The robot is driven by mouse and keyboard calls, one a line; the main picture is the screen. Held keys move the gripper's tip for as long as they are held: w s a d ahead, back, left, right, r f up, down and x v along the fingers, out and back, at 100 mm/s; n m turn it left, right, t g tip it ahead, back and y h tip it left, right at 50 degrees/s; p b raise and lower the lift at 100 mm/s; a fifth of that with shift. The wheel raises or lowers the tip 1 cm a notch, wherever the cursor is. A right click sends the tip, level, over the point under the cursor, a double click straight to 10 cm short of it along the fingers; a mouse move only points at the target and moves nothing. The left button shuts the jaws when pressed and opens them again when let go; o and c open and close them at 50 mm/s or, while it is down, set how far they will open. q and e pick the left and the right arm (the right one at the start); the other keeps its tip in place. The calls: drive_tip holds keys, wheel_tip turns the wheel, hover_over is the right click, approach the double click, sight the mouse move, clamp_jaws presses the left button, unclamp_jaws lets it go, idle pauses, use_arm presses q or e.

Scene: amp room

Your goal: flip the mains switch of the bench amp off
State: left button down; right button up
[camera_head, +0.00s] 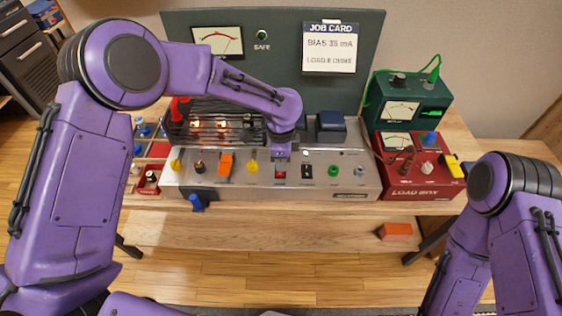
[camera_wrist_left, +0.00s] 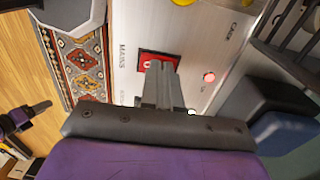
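The bench amp (camera_head: 235,198) is a silver panel on the bench with a row of coloured knobs and switches. Its mains switch (camera_head: 280,175) is a small red rocker at the front, right below my left gripper (camera_head: 281,157). In the left wrist view the red switch (camera_wrist_left: 144,60) lies beside the word MAINS, with a white mark on it. My left gripper (camera_wrist_left: 160,85) has its fingers together, with nothing visible between them. Their tips overlap the switch in that view; I cannot tell whether they touch it. My right gripper is out of view.
An orange lever (camera_head: 226,165), yellow knob (camera_head: 252,166) and black switch (camera_head: 306,171) flank the mains switch. Glowing tubes (camera_head: 222,125) stand behind. A red load box (camera_head: 420,180) is at right. A red lamp (camera_wrist_left: 208,77) is lit on the panel.

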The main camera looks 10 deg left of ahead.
use_arm(q)
drive_tip(key=r+p, duration=0.2)
drive_tip(key=p, duration=0.1)
drive_tip(key=r+p, duration=0.2)
drive_tip(key=r, duration=0.1)
drive_tip(key=shift+w+r+p, duration=0.2)
drive_tip(key=shift+r+p, duration=0.05)
drive_tip(key=shift+p, duration=0.15)
drive_tip(key=shift+r+b, duration=0.25)
drive_tip(key=shift+b, duration=0.85)
wheel_tip(320, 180, up, 8)
drive_tip(key=b, duration=0.1)
